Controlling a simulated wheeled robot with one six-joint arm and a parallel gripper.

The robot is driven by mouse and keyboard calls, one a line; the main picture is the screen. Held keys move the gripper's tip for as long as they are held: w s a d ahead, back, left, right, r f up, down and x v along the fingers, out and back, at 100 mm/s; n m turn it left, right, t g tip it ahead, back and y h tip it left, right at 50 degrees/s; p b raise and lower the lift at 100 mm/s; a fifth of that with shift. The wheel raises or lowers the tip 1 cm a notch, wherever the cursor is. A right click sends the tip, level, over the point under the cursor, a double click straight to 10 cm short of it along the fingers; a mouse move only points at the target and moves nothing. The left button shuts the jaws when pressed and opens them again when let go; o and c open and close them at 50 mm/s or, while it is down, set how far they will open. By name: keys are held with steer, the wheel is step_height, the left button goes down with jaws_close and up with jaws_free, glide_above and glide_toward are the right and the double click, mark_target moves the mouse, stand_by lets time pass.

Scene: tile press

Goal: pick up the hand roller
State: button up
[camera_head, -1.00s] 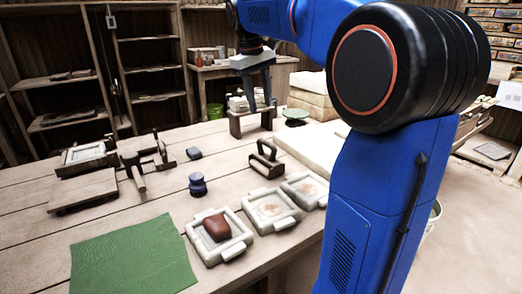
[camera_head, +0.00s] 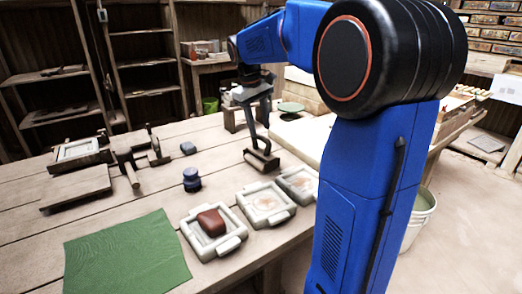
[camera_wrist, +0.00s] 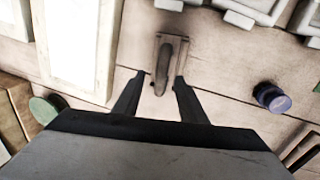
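The hand roller (camera_head: 263,161), a dark wooden tool with a raised handle, stands on the table near the middle right in the head view. In the wrist view, the hand roller (camera_wrist: 170,44) lies straight ahead, with its handle pointing toward me. My gripper (camera_head: 260,130) hangs over it, and its fingers partly hide the handle. In the wrist view my gripper (camera_wrist: 159,77) is open, with the handle's near end between and just beyond the fingertips. I cannot tell whether either finger touches it.
Framed tile moulds (camera_head: 264,204) stand in front of the roller, one holding a reddish clay lump (camera_head: 211,222). A blue jar (camera_head: 192,180) and a green cloth (camera_head: 125,252) lie to the left. A pale slab (camera_wrist: 78,45) lies close on the left in the wrist view.

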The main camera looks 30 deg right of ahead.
mark_target(261, 137)
steer(key=shift+d+f, duration=0.2)
steer(key=shift+f, duration=1.15)
steer(key=shift+d+f, duration=0.2)
steer(key=shift+f, duration=1.1)
jaws_close()
